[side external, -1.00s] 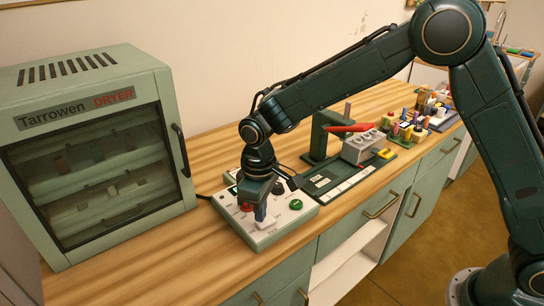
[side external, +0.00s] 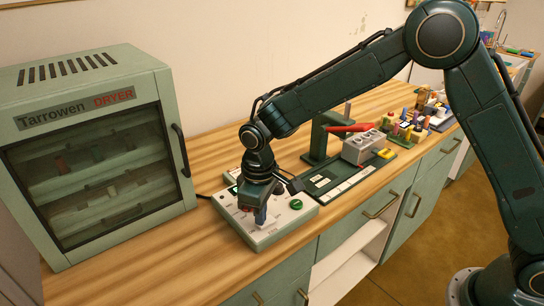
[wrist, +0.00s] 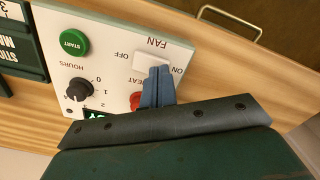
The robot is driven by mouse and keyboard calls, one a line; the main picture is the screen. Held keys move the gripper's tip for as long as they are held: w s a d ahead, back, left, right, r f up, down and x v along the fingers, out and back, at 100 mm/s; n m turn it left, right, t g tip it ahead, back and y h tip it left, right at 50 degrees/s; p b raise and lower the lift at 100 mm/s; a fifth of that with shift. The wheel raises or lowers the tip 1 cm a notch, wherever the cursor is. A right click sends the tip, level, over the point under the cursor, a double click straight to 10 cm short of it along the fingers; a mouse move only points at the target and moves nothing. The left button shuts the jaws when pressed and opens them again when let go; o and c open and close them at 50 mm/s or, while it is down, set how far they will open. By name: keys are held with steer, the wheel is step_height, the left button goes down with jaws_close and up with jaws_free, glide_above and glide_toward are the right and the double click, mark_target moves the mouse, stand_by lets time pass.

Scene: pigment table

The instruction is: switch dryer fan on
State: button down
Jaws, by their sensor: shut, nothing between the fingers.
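The dryer's control box (side external: 285,222) lies on the bench in front of the dryer (side external: 95,150). In the wrist view its white fan rocker switch (wrist: 147,61) sits between the printed words OFF and ON. My gripper (wrist: 160,72) is shut and empty, its blue fingertips over the ON side of the rocker. They hide part of the switch, and I cannot tell whether they press it. In the side view my gripper (side external: 260,219) points down at the box's front part, and the rocker is hidden behind it.
A green START button (wrist: 74,42), a black hours knob (wrist: 78,90) and a partly hidden red heat control (wrist: 136,101) are close by on the panel. A green stand with a red lever (side external: 350,128) and a grey block (side external: 362,147) stand to the right.

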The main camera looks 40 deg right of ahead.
steer(key=shift+f, duration=0.25)
stand_by(0.4)
steer(key=shift+r, duration=3.5)
steer(key=s+d+r+m+t, duration=0.3)
steer(key=s+d+r, duration=0.7)
steer(key=d+r, duration=0.25)
steer(key=s+d+m+t, duration=0.1)
steer(key=s+d, duration=0.2)
steer(key=s, duration=0.5)
steer(key=s+d+r+m+t, duration=0.1)
steer(key=s+d+m, duration=0.1)
steer(key=s, duration=0.6)
steer(key=shift+s+d+r+t, duration=0.2)
steer(key=shift+s+d+t, duration=0.1)
steer(key=shift+d, duration=0.5)
